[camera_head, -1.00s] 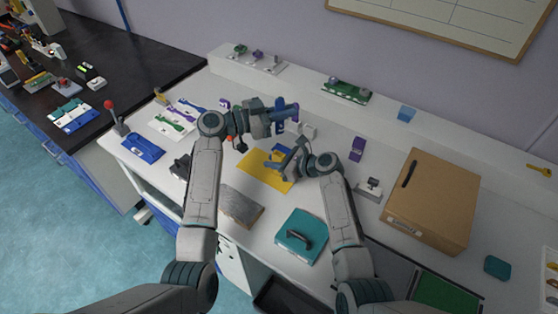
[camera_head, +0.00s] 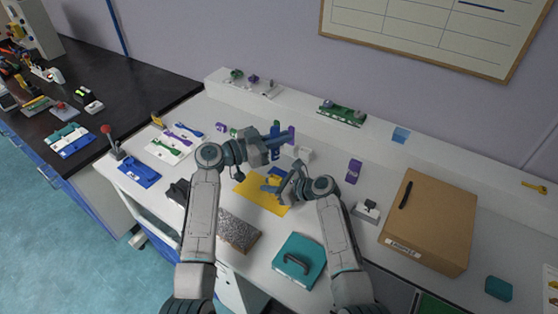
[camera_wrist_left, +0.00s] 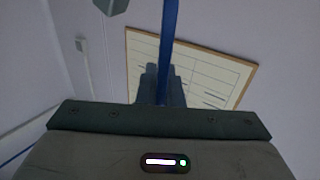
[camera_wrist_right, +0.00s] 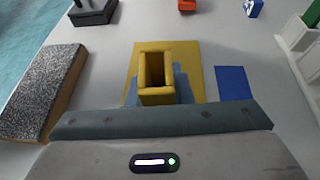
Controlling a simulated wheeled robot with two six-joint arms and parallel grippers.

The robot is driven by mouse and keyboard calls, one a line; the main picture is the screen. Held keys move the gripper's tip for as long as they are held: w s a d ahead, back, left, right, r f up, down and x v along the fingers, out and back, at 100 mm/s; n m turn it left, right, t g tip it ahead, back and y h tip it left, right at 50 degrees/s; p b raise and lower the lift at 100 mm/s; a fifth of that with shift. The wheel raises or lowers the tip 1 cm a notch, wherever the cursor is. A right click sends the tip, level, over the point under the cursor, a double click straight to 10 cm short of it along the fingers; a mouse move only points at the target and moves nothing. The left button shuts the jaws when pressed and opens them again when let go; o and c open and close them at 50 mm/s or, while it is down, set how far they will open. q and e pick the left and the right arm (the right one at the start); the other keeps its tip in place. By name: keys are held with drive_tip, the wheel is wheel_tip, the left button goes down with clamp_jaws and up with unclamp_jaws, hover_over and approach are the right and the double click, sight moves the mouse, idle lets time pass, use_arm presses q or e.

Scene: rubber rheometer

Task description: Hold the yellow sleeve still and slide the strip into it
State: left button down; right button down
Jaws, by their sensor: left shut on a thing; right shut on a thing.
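My left gripper (camera_head: 273,143) is shut on the blue strip (camera_wrist_left: 169,40), which stands out from between its fingers in the left wrist view. In the head view the strip (camera_head: 275,132) is upright, behind and above my right gripper. My right gripper (camera_head: 274,186) is shut on the yellow sleeve (camera_wrist_right: 144,75), low over the yellow mat (camera_head: 258,199). In the right wrist view the sleeve is a rectangular tube with its open end up, and no strip shows in it. The strip and sleeve are apart. In the head view the sleeve is hard to make out.
A blue square (camera_wrist_right: 235,82) lies beside the mat. A speckled grey block (camera_head: 239,231), a teal case (camera_head: 300,258) and a cardboard box (camera_head: 426,225) stand nearby. A purple item (camera_head: 354,171) stands to the right.

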use_arm(q)
drive_tip(key=shift+f, duration=2.5)
drive_tip(key=shift+f, duration=0.1)
drive_tip(key=shift+f, duration=0.5)
drive_tip(key=c, duration=1.6)
unclamp_jaws()
drive_tip(key=v, duration=0.8)
drive_tip(key=r+v, duration=0.1)
drive_tip(key=v, duration=0.3)
drive_tip(key=shift+a+r, duration=0.1)
